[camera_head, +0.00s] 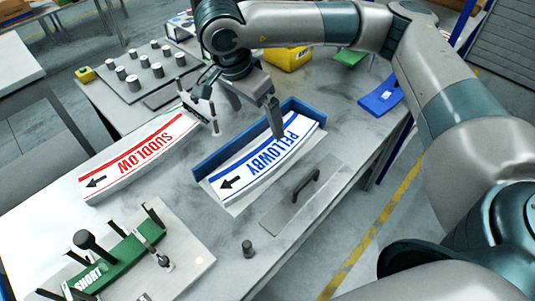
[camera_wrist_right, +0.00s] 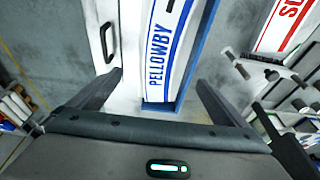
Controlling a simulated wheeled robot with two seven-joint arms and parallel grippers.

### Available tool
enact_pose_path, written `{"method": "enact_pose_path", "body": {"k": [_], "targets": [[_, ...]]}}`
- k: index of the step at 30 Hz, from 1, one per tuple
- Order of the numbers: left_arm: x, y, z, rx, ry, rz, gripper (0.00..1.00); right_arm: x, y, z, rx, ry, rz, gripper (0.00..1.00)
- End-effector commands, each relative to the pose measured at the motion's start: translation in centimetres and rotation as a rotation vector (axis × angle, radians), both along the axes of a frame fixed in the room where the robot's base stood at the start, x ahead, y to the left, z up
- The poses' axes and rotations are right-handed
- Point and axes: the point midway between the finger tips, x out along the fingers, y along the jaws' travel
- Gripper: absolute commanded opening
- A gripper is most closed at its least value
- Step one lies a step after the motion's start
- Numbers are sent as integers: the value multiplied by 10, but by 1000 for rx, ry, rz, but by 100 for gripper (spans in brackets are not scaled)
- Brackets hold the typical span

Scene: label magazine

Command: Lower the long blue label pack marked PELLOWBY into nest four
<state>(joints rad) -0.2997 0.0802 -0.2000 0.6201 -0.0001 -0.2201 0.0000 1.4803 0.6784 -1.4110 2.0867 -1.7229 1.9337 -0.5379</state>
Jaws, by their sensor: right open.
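No nest numbered four can be read. My left gripper is not in view.
A red-striped SUDLOW pack (camera_head: 140,157) lies left, with thin posts at its far end. A green SHORT fixture (camera_head: 122,262) with upright posts stands at front left. A plate with a black handle (camera_head: 303,187) lies right of the pack. Several metal cylinders stand at back left.

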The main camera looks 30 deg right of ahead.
Motion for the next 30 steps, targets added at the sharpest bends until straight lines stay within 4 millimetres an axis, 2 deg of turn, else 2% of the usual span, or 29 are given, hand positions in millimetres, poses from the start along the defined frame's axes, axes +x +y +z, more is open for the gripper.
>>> {"method": "enact_pose_path", "body": {"k": [6, 11, 24, 30], "targets": [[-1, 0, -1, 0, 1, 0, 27, 0, 0, -3, 2, 2, 0, 98], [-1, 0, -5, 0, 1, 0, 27, 0, -3, -16, 3, 4, -1, 98], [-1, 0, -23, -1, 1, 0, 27, 7, -22, -90, 3, 4, -1, 98], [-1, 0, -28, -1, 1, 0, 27, 10, -28, -113, 3, 2, 0, 98]]}}
